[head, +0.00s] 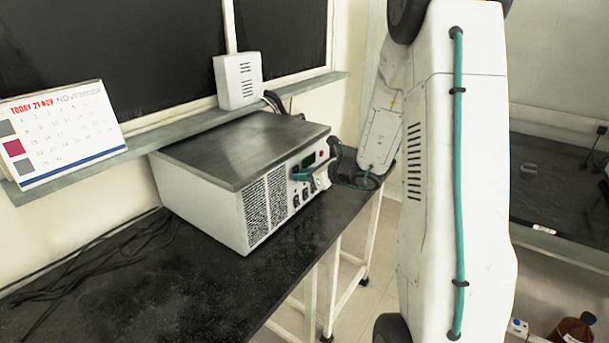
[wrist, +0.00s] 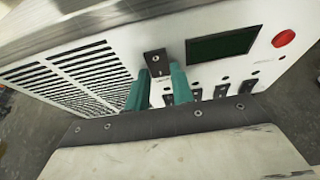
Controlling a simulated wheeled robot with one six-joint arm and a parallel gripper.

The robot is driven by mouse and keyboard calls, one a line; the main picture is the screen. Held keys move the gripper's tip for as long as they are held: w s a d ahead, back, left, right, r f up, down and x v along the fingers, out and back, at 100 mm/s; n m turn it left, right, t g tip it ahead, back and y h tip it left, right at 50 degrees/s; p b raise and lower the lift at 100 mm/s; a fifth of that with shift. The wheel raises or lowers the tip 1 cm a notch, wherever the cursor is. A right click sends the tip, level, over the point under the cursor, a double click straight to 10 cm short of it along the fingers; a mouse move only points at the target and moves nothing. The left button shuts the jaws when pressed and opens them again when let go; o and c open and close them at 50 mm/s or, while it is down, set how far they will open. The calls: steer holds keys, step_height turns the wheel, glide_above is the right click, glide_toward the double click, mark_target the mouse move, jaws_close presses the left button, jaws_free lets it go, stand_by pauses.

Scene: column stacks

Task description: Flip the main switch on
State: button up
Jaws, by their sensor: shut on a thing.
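A white and grey power unit (head: 215,205) with a dark top stands on the black bench, its control panel facing right. In the wrist view, its panel (wrist: 120,48) carries a black switch (wrist: 156,57) left of a dark green display. My gripper (head: 298,174) is at this panel. In the wrist view, the teal fingers of my gripper (wrist: 161,72) reach to the two sides of the black switch and are shut on it. The lower part of the switch is between the fingertips. Its on or off position cannot be told.
The dark display (wrist: 222,46) and a red button (wrist: 284,38) sit right of the switch. Several smaller black switches (wrist: 183,92) are below. A white box (head: 238,80) and a calendar (head: 60,135) stand on the ledge behind. Cables (head: 90,255) lie on the bench's left.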

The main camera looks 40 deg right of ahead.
steer(key=shift+f+t+y, duration=0.2)
steer(key=shift+t+y, duration=0.05)
steer(key=shift+t, duration=0.4)
steer(key=shift+f+t+y, duration=0.15)
steer(key=shift+t+y, duration=0.1)
steer(key=shift+t, duration=0.4)
steer(key=o, duration=1)
steer(key=shift+d, duration=0.1)
steer(key=v, duration=0.7)
steer(key=shift+s+d, duration=0.1)
steer(key=shift+s, duration=0.25)
